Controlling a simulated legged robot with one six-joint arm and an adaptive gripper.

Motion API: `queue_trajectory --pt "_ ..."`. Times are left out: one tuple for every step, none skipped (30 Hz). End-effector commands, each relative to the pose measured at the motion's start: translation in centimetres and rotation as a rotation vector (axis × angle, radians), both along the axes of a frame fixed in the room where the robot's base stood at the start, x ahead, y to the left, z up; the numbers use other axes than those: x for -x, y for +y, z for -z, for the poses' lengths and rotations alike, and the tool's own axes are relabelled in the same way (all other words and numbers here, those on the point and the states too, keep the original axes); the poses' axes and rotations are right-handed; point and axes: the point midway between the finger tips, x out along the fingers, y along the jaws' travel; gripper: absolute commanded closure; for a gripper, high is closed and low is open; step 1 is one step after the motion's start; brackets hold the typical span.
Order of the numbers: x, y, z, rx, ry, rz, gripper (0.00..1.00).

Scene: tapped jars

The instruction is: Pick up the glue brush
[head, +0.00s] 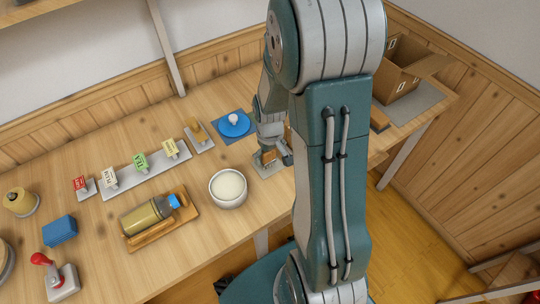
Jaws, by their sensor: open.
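I cannot pick out the glue brush for certain. A small orange-brown piece (268,157) at a grey plate (262,172) shows by my gripper (275,156), and it may be the brush. My gripper is low over that plate, right of the white bowl, with its jaws open. My arm hides part of the plate and the table behind it. Another tan piece (197,130) rests on a grey holder (203,144) behind the bowl; its kind is unclear.
A white bowl (228,188) with pale contents stands left of my gripper. A blue-capped bottle (147,217) lies on a wooden tray (190,211). An open cardboard box (398,78) is at right.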

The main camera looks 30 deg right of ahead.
Motion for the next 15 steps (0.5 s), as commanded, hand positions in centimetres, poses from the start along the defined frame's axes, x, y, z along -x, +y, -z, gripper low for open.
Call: queue_trajectory --pt "0.01 0.11 0.35 0.001 0.001 -0.001 0.0" --pt "0.03 0.13 0.47 0.001 0.0 -0.001 0.0" --pt "0.02 0.14 0.54 0.001 0.0 -0.001 0.0" --pt "0.02 0.12 0.56 0.001 0.0 -0.001 0.0" --pt "0.0 0.08 0.55 0.001 -0.001 -0.001 0.0" --pt "0.0 0.02 0.54 0.0 -0.001 -0.001 0.0" --pt "-0.01 -0.02 0.56 0.0 -0.001 -0.001 0.0" --pt "-0.01 -0.04 0.56 -0.001 -0.001 -0.001 0.0" --pt "-0.01 -0.04 0.56 -0.001 -0.001 -0.001 0.09" --pt "-0.01 -0.06 0.55 -0.001 -0.001 -0.001 0.22" --pt "-0.01 -0.09 0.55 -0.001 -0.001 0.0 0.36" --pt "-0.01 -0.13 0.55 -0.002 -0.001 0.0 0.53" --pt "-0.01 -0.14 0.56 -0.002 -0.001 0.0 0.67" --pt "0.0 -0.15 0.56 -0.002 0.0 0.0 0.72" --pt "0.01 -0.14 0.57 -0.002 0.0 0.0 0.72"
